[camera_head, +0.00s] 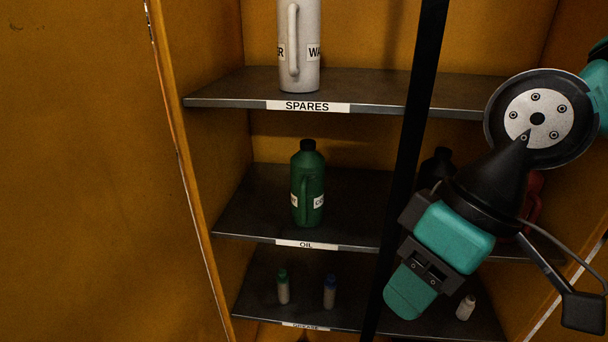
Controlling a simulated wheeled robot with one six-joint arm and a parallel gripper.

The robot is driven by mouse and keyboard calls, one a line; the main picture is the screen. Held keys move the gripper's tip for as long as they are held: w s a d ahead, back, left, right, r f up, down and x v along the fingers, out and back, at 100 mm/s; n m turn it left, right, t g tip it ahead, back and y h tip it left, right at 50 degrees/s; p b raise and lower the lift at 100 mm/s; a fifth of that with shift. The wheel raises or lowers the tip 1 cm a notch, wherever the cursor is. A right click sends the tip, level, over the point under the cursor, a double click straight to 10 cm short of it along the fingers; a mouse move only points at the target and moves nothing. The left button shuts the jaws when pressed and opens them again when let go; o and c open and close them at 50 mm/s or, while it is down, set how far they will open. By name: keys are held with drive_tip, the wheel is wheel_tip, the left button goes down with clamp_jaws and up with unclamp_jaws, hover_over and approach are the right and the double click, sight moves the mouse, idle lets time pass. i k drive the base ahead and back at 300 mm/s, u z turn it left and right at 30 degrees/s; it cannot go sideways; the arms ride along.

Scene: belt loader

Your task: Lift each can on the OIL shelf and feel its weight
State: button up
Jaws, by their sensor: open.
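A green can (308,180) with a black cap and a handle stands upright on the OIL shelf (255,218), left of the black post. A black can (436,166) stands right of the post on that shelf, mostly hidden by my arm. A red can (534,196) shows only in part behind my arm, farther right. My gripper (412,285) hangs down in front of the shelves, right of the post and apart from the green can. It is open, with nothing seen in it.
A black upright post (408,150) crosses the cabinet front between the green can and my gripper. A grey jug (300,50) stands on the SPARES shelf (225,90) above. Small bottles (330,292) stand on the lower shelf. The space left of the green can is clear.

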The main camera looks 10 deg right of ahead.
sight(307, 168)
drive_tip(key=z, duration=2.3)
drive_tip(key=k, duration=1.35)
drive_tip(key=u, duration=1.75)
drive_tip(key=i, duration=1)
